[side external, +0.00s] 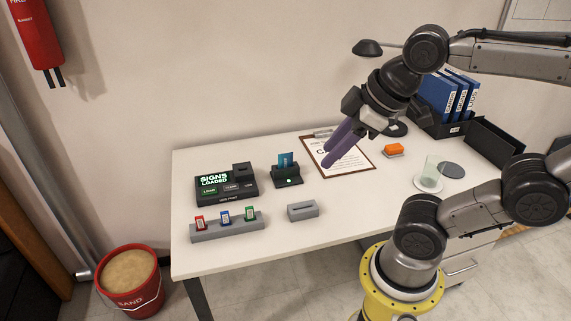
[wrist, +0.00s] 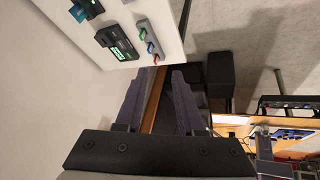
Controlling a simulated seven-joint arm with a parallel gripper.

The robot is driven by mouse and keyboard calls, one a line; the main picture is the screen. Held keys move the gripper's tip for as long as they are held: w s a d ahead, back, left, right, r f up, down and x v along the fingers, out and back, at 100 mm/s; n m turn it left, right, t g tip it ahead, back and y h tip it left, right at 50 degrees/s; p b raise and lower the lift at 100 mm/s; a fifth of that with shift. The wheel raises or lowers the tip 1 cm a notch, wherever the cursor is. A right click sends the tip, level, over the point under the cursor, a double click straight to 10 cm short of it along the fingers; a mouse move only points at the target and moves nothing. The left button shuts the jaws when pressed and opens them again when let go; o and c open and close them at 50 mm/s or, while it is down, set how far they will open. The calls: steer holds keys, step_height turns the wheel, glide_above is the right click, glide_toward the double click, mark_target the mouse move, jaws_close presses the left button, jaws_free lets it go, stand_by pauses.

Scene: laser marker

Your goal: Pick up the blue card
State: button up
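The blue card (side external: 225,217) stands upright in a long grey rack (side external: 213,233) at the table's front left. A red card (side external: 201,223) is on its left and a green card (side external: 250,213) on its right. The rack also shows at the top of the wrist view (wrist: 147,31), with the cards very small. My gripper (side external: 337,151) has long purple fingers. It hangs in the air above the clipboard, right of the rack and well away from it. In the wrist view its fingers (wrist: 164,80) are apart with nothing between them.
A black holder (side external: 288,178) with a teal-blue card (side external: 287,160) stands behind the rack. Left of it is a black console (side external: 226,187) reading "SIGNS LOADED". A small grey slotted block (side external: 303,211), a clipboard (side external: 347,170), an orange item (side external: 393,149) and a glass (side external: 430,172) are to the right.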

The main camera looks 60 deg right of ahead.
steer(key=w+d+r+n+g+h, duration=0.1)
steer(key=w+d+r+n, duration=0.25)
steer(key=w, duration=0.45)
steer(key=w+d+r+n+g, duration=0.15)
steer(key=w+d, duration=0.25)
steer(key=w, duration=0.5)
steer(key=g+y, duration=0.1)
steer(key=g, duration=0.3)
glide_above(285, 157)
step_height(285, 157, down, 29)
steer(key=shift+t, duration=0.25)
steer(key=shift+d+f, duration=0.1)
steer(key=shift+f, duration=3)
